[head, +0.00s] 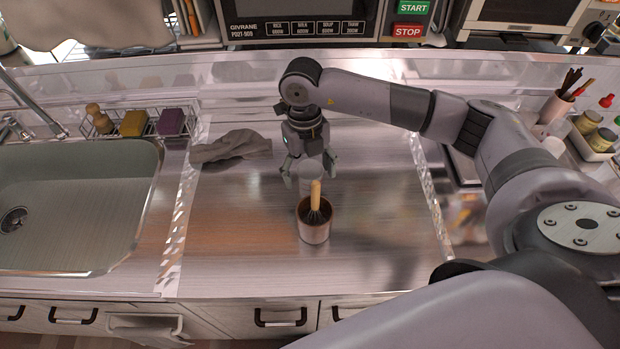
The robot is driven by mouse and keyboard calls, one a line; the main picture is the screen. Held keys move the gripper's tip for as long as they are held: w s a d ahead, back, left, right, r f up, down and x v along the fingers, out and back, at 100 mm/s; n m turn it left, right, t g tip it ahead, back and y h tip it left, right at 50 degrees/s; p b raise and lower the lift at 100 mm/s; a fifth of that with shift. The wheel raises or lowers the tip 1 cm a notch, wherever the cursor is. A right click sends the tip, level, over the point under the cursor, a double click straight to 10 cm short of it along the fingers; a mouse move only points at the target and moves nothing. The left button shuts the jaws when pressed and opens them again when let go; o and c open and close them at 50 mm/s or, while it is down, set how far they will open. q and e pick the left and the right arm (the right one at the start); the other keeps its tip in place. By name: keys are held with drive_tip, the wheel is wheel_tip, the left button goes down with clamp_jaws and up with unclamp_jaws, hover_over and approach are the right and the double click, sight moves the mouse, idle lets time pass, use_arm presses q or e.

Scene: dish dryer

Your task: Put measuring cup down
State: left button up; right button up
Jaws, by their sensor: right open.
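A pale, see-through cup (311,180), which looks like the measuring cup, is on the steel counter (240,215), just behind a copper-coloured pot (314,232). The pot hides its lower part, and the gripper covers some of its upper part. My right gripper (309,170) points down at the cup, with its fingers open on either side of it. I cannot tell whether a finger still touches the cup. My left gripper is not in view.
A whisk with a wooden handle (316,193) stands in the pot. A grey cloth (230,146) lies left of the gripper. The sink (75,205) is at the left, behind it a wire rack (92,127) with sponges. The counter right of the pot is clear.

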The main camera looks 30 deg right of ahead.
drive_tip(key=f, duration=0.4)
drive_tip(key=shift+s+d+p, duration=0.15)
drive_tip(key=shift+d+p, duration=0.05)
drive_tip(key=shift+p, duration=0.2)
drive_tip(key=shift+c, duration=0.3)
drive_tip(key=c, duration=1.3)
drive_tip(key=shift+r, duration=0.1)
